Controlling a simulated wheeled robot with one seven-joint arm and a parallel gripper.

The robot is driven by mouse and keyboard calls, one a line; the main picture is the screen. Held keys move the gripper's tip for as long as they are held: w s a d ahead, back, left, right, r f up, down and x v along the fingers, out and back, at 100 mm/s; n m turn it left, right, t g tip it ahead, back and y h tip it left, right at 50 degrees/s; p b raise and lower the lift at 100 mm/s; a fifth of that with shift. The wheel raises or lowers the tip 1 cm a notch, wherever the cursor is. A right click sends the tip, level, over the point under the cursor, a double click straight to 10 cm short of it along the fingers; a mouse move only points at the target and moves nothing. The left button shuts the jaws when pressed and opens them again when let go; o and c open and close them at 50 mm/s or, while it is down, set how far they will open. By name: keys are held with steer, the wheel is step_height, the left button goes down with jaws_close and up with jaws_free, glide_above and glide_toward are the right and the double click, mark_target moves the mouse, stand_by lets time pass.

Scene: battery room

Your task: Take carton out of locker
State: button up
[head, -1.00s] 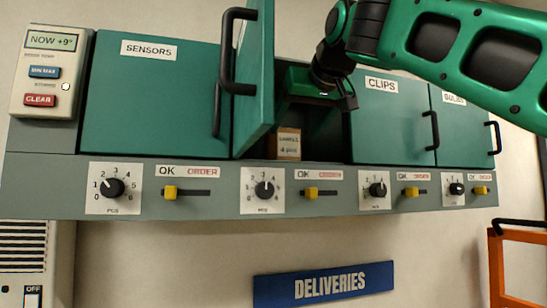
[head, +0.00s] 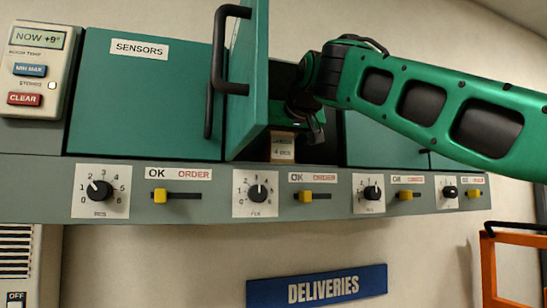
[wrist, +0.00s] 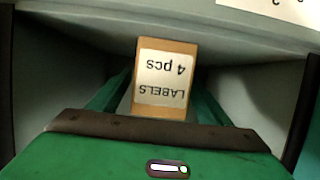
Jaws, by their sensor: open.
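The carton (head: 283,148) is a small brown box with a white label, standing in the open locker compartment behind the raised row of controls. In the wrist view the carton (wrist: 165,110) appears upside down, and its label reads "LABELS 4 pcs". My gripper (head: 306,128) is inside the compartment mouth, just above and to the right of the carton. In the wrist view the green fingers of my gripper (wrist: 163,95) are spread, one on each side of the carton. Whether they touch it cannot be told. The locker (wrist: 245,75) has grey inner walls.
The open green door (head: 247,95) with its black handle stands out left of the compartment. The closed SENSORS door (head: 140,105) is farther left. A grey panel (head: 220,178) with knobs and yellow sliders runs below. An orange frame (head: 490,265) stands at lower right.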

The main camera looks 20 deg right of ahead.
steer(key=shift+w+f, duration=0.25)
steer(key=shift+w, duration=0.45)
steer(key=c, duration=1.4)
steer(key=shift+c, duration=0.2)
steer(key=shift+s+r, duration=0.1)
steer(key=shift+r, duration=0.1)
steer(key=shift+s+r, duration=0.15)
steer(key=shift+r, duration=3.05)
